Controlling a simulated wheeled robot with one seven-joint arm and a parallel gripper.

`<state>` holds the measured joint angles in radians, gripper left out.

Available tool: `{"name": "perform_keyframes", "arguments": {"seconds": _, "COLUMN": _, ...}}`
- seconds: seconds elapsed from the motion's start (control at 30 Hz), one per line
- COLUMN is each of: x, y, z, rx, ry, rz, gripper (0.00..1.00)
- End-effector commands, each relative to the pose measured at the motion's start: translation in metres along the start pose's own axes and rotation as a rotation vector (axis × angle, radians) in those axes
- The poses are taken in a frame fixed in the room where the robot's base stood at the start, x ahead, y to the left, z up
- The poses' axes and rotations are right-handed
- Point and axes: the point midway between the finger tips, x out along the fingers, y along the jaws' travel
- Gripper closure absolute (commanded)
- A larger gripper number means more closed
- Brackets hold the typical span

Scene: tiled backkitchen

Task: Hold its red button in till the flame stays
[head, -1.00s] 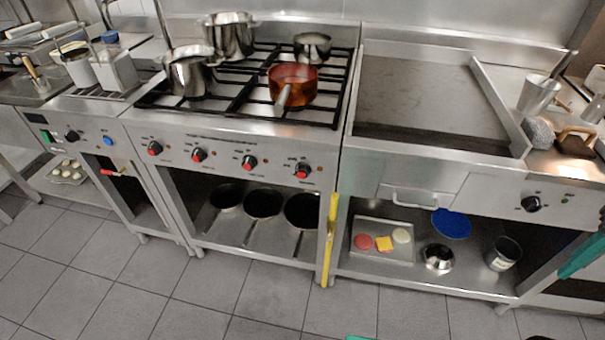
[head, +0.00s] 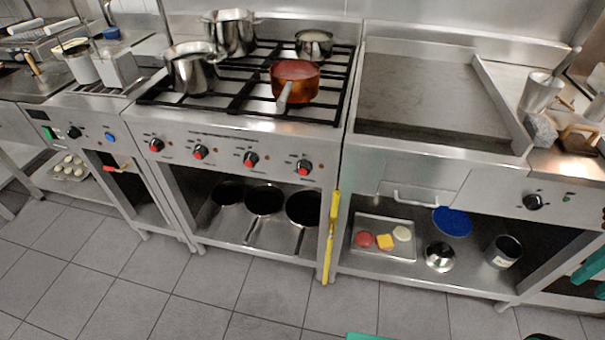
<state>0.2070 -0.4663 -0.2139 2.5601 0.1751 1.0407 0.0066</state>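The stainless gas range (head: 240,128) stands left of centre in the head view. Its front panel carries a row of black knobs, each with a red part at its lower edge: far left (head: 156,145), second (head: 200,152), third (head: 250,159) and right (head: 304,167). The red parts are too small to tell whether any is pressed in. A copper pan (head: 296,82) with its handle toward me sits on the front right of the black grate (head: 240,100). I see no flame; the pots hide part of the burners. My gripper is not in view.
Steel pots stand at front left (head: 188,72), back left (head: 232,32) and back right (head: 313,44) of the grate. A flat griddle (head: 425,95) adjoins at right. A yellow upright bar (head: 331,235) marks the range's right leg. The tiled floor (head: 200,300) in front is clear.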

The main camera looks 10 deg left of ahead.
Motion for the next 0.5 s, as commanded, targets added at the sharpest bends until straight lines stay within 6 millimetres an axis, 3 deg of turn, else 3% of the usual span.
{"name": "perform_keyframes", "arguments": {"seconds": 0.1, "x": 0.0000, "y": 0.0000, "z": 0.0000, "rx": 0.000, "ry": 0.000, "rz": 0.000, "gripper": 1.00}}
{"name": "perform_keyframes", "arguments": {"seconds": 0.5, "x": -0.0001, "y": 0.0000, "z": 0.0000, "rx": 0.000, "ry": 0.000, "rz": 0.000, "gripper": 1.00}}
